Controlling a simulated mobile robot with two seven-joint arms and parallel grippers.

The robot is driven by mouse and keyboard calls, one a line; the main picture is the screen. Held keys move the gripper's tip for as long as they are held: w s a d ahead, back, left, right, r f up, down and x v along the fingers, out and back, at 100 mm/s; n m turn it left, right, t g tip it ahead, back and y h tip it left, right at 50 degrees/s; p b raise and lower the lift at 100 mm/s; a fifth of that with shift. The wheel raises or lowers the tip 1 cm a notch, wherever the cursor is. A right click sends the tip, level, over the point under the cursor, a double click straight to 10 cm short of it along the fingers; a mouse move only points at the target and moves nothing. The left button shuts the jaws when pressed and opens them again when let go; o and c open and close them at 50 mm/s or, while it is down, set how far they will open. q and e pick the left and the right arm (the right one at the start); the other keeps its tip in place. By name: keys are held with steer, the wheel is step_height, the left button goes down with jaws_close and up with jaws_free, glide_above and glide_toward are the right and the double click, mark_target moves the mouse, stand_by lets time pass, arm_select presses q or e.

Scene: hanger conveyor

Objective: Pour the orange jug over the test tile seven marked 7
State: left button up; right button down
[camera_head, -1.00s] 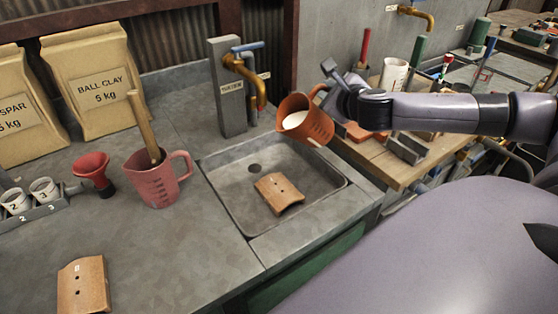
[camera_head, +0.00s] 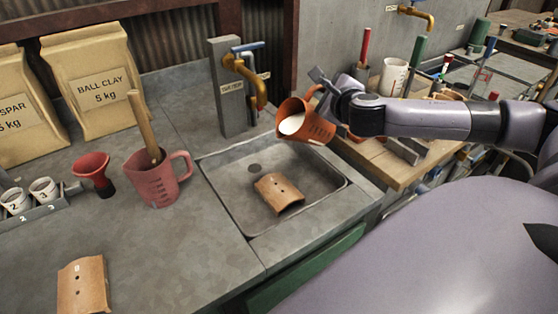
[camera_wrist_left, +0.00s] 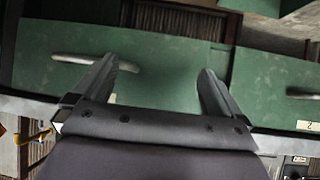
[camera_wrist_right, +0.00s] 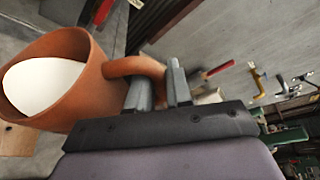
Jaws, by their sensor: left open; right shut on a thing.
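The orange jug (camera_head: 318,129) holds white liquid and is tilted to the left above the sink (camera_head: 224,200). My right gripper (camera_head: 325,90) is shut on its handle; the right wrist view shows the handle between the fingers (camera_wrist_right: 158,84), with the jug (camera_wrist_right: 90,75) at the left. A curved brown tile (camera_head: 279,193) with two holes lies in the sink, below and left of the jug; its number is not readable. A similar tile (camera_head: 83,285) with a small white mark lies on the counter at lower left. My left gripper (camera_wrist_left: 158,70) is open and empty before green panels.
A pink jug (camera_head: 158,181) with a wooden stick stands left of the sink, beside a red funnel (camera_head: 92,172). A post with a brass tap (camera_head: 245,80) stands behind the sink. A wooden bench (camera_head: 375,160) with tools lies right.

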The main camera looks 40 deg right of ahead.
mark_target(309, 99)
steer(key=shift+a+r+n, duration=0.2)
steer(key=shift+a+n, duration=0.05)
steer(key=shift+n, duration=0.05)
stand_by(0.4)
steer(key=shift+w+a+n+h, duration=0.1)
steer(key=shift+a+n+h, duration=0.2)
steer(key=shift+h, duration=0.1)
steer(key=shift+a, duration=0.1)
steer(key=shift+a+n+t, duration=0.3)
steer(key=shift+a+n, duration=0.1)
steer(key=shift+n, duration=0.1)
steer(key=shift+a+f, duration=0.15)
stand_by(0.7)
steer(key=shift+w+a+n+h, duration=0.1)
steer(key=shift+a+n+h, duration=0.25)
steer(key=shift+n, duration=0.15)
steer(key=shift+a+f, duration=0.1)
steer(key=shift+f, duration=0.05)
stand_by(0.5)
steer(key=shift+a+f+n+t, duration=0.2)
steer(key=shift+a+n+t, duration=0.1)
steer(key=shift+a+n, duration=0.2)
